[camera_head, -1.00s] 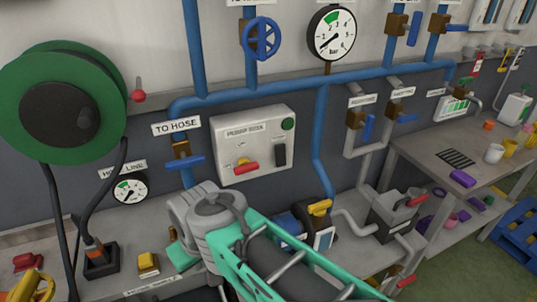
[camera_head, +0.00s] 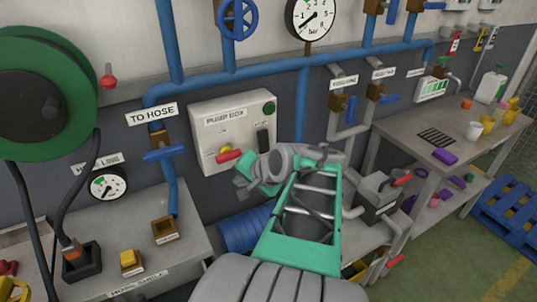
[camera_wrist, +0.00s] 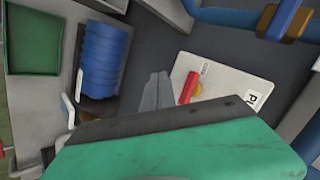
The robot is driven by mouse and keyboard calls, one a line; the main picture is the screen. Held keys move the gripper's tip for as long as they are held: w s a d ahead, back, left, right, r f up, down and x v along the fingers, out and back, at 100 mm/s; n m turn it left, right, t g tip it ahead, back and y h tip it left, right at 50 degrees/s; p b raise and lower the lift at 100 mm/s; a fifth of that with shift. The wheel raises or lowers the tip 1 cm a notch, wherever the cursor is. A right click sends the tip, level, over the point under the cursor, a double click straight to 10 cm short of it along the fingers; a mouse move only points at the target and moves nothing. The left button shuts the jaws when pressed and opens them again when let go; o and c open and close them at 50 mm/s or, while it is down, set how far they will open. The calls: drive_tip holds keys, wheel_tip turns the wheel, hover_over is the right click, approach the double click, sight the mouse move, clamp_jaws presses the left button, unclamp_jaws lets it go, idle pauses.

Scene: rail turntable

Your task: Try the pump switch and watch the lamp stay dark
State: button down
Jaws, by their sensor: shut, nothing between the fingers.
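The pale pump box (camera_head: 212,112) hangs on the wall under the blue pipe. It has a red switch handle (camera_head: 228,155) on a yellow hub, a black part (camera_head: 263,138) and a round dark green lamp (camera_head: 269,108) at its upper right; I see no glow in it. My gripper (camera_head: 243,182) is shut and empty, just below the box's lower edge. In the wrist view my grey fingertips (camera_wrist: 157,90) appear beside the red handle (camera_wrist: 188,88); contact cannot be told. The lamp is not visible there.
A blue-handled TO HOSE valve (camera_head: 165,153) is left of the box. A blue ribbed cylinder (camera_head: 245,228) lies below my gripper. A green hose reel (camera_head: 40,75) is at far left. A bench (camera_head: 400,133) with cups stands at right.

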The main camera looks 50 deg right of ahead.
sight(264, 149)
drive_tip(key=s+d+r+m+t+h, duration=0.2)
drive_tip(key=s+d+m, duration=0.5)
drive_tip(key=d, duration=0.5)
drive_tip(key=shift+r+t+h+b, duration=0.4)
drive_tip(key=shift+r+h, duration=0.1)
drive_tip(key=shift+r, duration=0.4)
drive_tip(key=shift+w, duration=0.1)
drive_tip(key=x, duration=0.4)
drive_tip(key=p+x, duration=0.1)
drive_tip(key=x, duration=0.4)
drive_tip(key=p+x, duration=0.1)
drive_tip(key=x, duration=0.3)
drive_tip(key=shift+w+d+r, duration=0.1)
drive_tip(key=shift+w+r, duration=0.15)
drive_tip(key=shift+w, duration=0.3)
